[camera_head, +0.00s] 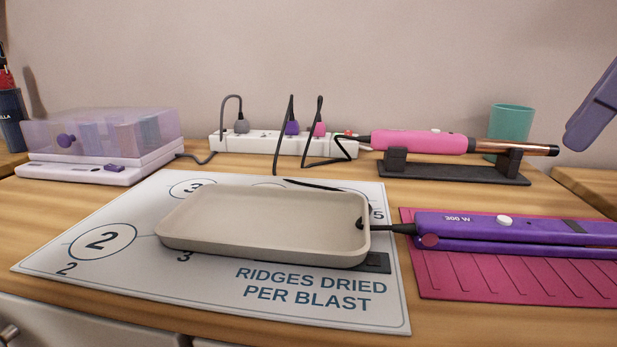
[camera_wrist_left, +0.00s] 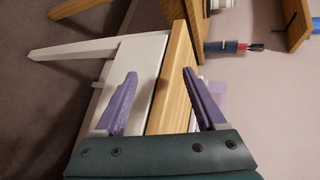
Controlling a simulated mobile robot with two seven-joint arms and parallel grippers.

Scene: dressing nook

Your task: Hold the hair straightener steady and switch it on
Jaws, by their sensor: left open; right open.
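The purple hair straightener (camera_head: 520,228) lies on a pink ribbed mat (camera_head: 440,279) at the right of the head view. A white round button (camera_head: 504,221) sits on its upper side, beside a wattage label. Its far right end is cut off by the frame. My right gripper (camera_head: 588,112) shows only in part at the upper right edge, above and apart from the straightener. It is open and empty as far as I see. My left gripper (camera_wrist_left: 159,73) is open and empty in the left wrist view, with the table edge beyond its fingers.
A beige tray (camera_head: 265,255) stands on a printed sheet (camera_head: 120,285). Behind are a pink curling wand (camera_head: 420,142) on a black stand (camera_head: 455,174), a teal cup (camera_head: 511,120), a power strip (camera_head: 262,142) with cords, and a clear-lidded box (camera_head: 100,130).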

